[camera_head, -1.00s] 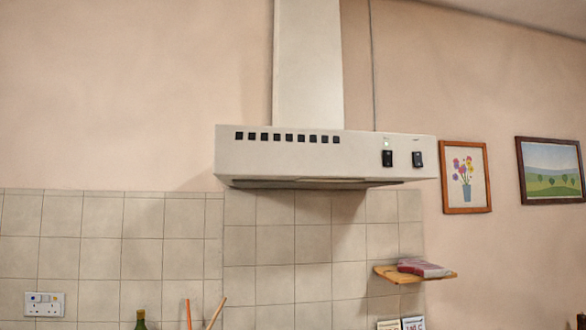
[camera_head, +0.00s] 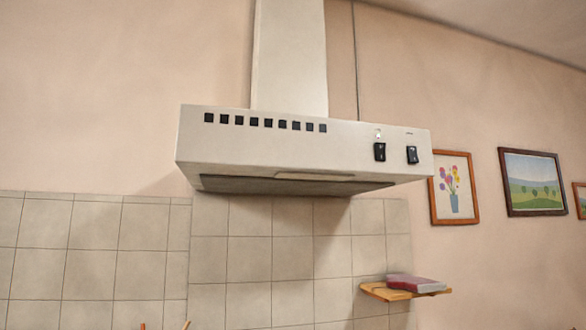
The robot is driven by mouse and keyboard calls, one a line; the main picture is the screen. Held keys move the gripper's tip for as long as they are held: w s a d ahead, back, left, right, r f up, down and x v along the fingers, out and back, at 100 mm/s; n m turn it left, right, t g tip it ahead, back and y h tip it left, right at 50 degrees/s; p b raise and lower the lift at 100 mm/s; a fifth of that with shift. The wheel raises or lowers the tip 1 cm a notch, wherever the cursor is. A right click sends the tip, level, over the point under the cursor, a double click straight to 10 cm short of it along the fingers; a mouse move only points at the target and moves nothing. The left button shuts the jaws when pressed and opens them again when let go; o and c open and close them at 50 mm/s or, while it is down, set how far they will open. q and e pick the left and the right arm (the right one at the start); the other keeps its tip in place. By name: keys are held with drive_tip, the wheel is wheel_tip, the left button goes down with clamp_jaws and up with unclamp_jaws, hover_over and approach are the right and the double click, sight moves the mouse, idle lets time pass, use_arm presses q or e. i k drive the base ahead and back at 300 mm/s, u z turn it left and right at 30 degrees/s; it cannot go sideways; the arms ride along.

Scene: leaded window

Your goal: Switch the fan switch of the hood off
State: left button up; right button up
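The white range hood (camera_head: 270,142) hangs on the wall in the middle of the head view, with its duct (camera_head: 290,60) rising above it. Two black rocker switches sit at the right end of its front: a left switch (camera_head: 379,152) and a right switch (camera_head: 412,155). A small light mark shows above the left switch. The markings are too small to tell which switch is the fan's, or how each rocker is set. Neither of my grippers is in view.
A small wooden shelf (camera_head: 372,290) with a red book-like item (camera_head: 415,284) juts from the wall below the hood's right end. Framed pictures, one of flowers (camera_head: 454,188) and one landscape (camera_head: 533,182), hang at right. The space before the hood looks clear.

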sight(380, 148)
drive_tip(key=k, duration=1.35)
drive_tip(key=z, duration=0.8)
drive_tip(key=i, duration=1.4)
drive_tip(key=u, duration=0.7)
